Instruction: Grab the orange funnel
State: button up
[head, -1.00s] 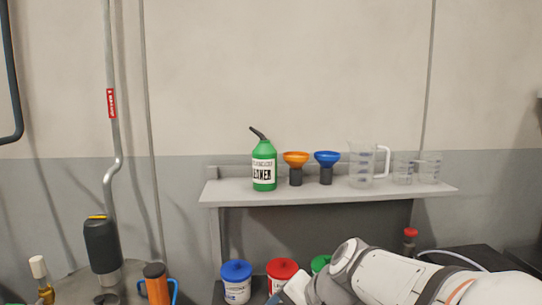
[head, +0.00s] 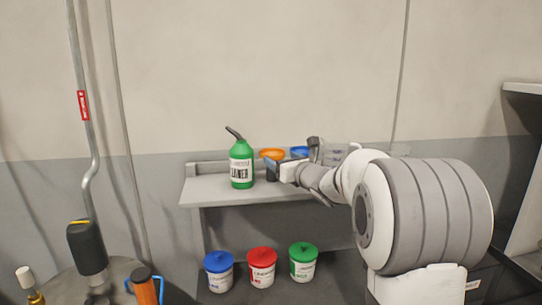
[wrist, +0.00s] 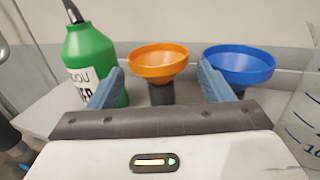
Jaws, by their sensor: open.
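The orange funnel (wrist: 158,62) has an orange bowl and a dark spout and stands upright on the grey shelf. In the wrist view it lies between and beyond the two blue fingers of my gripper (wrist: 160,86), which is open and empty. In the head view the funnel's orange bowl (head: 271,154) shows just left of and behind my gripper (head: 283,166), which hides part of it.
A green bottle (wrist: 86,58) stands close left of the funnel, by the left finger. A blue funnel (wrist: 239,66) stands close right, behind the right finger. A clear measuring jug (wrist: 301,125) is at the right edge. Lidded tubs, including a red one (head: 262,268), stand below the shelf (head: 215,190).

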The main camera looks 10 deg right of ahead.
aim_at(269, 152)
jog(key=p+x, duration=0.1)
jog(key=x, duration=0.1)
jog(key=p+x, duration=0.1)
jog(key=x, duration=0.1)
jog(key=p+x, duration=0.1)
jog(key=x, duration=0.1)
jog(key=shift+w+a+f, duration=0.15)
jog(key=shift+w+f, duration=0.1)
jog(key=shift+w, duration=0.05)
jog(key=shift+c, duration=0.3)
jog(key=c, duration=0.5)
jog(key=shift+c, duration=0.2)
